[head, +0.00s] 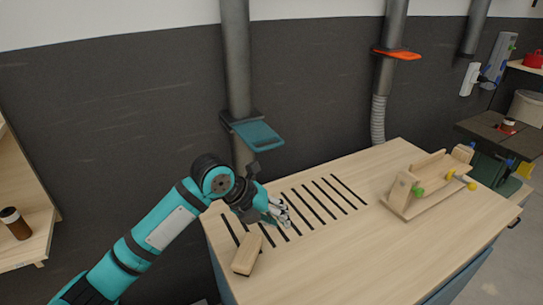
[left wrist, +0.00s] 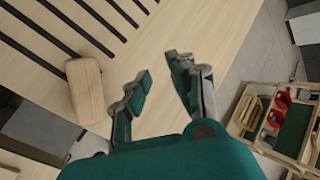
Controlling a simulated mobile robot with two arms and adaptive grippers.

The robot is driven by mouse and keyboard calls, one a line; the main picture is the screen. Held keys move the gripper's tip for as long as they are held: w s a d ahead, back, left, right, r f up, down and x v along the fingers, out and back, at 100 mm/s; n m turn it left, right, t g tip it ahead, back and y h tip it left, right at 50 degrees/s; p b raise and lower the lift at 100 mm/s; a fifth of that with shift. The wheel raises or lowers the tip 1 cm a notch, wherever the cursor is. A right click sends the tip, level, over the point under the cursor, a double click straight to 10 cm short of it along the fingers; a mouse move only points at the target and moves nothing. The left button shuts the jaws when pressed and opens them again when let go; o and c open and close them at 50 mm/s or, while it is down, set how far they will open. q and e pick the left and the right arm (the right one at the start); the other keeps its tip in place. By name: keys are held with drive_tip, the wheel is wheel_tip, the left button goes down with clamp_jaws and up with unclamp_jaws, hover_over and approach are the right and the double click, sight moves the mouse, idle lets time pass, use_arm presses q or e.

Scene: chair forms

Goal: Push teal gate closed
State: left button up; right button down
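The teal gate (head: 258,135) is a flat plate sticking out from the grey vertical duct on the wall, above the back left corner of the workbench. My left gripper (head: 284,213) is below the gate and apart from it, over the slotted part of the bench. In the left wrist view its two fingers (left wrist: 158,88) are spread with nothing between them. My right gripper shows in neither view.
The wooden workbench (head: 330,255) has dark slots and a loose wood block (head: 247,253). A wooden clamp fixture (head: 428,182) stands at its right. An orange gate (head: 397,54) is on another duct. A shelf with a jar (head: 15,222) is at left.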

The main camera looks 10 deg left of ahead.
use_arm(q)
drive_tip(key=r+n+t+h, duration=0.1)
drive_tip(key=w+r+n+t+h, duration=0.1)
drive_tip(key=r+n+t+h+b, duration=0.1)
drive_tip(key=n, duration=0.1)
drive_tip(key=shift+w+d+r+h, duration=0.3)
drive_tip(key=shift+r+h, duration=0.1)
clamp_jaws()
drive_tip(key=w+a+r+n+t+h, duration=0.1)
drive_tip(key=w+a+r+n+t, duration=0.1)
drive_tip(key=a+r+n+t, duration=0.3)
drive_tip(key=shift+a+r+n+t+b, duration=0.4)
drive_tip(key=shift+a+n+t, duration=0.2)
drive_tip(key=shift+a+n, duration=0.5)
drive_tip(key=shift+w+a, duration=0.1)
drive_tip(key=shift+a, duration=0.05)
drive_tip(key=w+d+f+p, duration=0.1)
drive_tip(key=w+d+p, duration=0.3)
drive_tip(key=w, duration=0.6)
drive_tip(key=shift+w+d+f+p, duration=0.2)
drive_tip(key=shift+w+d+p, duration=0.1)
drive_tip(key=shift+p, duration=0.5)
